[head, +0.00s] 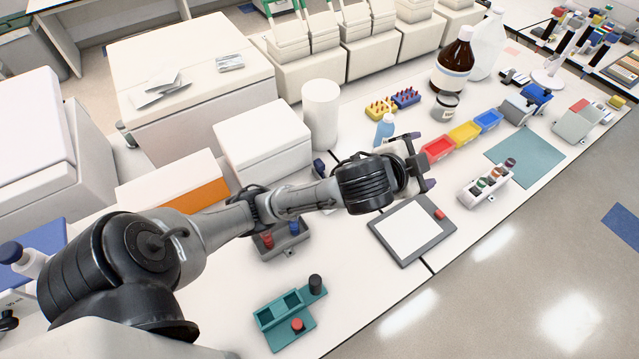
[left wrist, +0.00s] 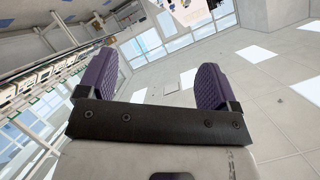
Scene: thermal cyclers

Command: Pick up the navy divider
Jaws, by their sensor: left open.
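My left gripper (head: 421,161) reaches across the bench from the left, with its purple-tipped fingers spread apart. In the left wrist view the same gripper (left wrist: 155,78) is open, with nothing between the fingers; only ceiling, windows and background show beyond. I cannot pick out a navy divider with certainty. A small dark blue rack (head: 405,97) stands beside a yellow one at the back of the bench, apart from the gripper. Red (head: 438,148), yellow (head: 464,134) and blue (head: 487,121) bins stand in a row just right of the gripper. My right gripper is not in view.
A grey-framed pad (head: 431,243) lies below the gripper. A white holder (head: 486,188) with small vials stands to its right. A brown bottle (head: 454,62) and a white jug stand behind. The teal mat (head: 525,155) is bare. A teal tray (head: 270,312) sits near the front.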

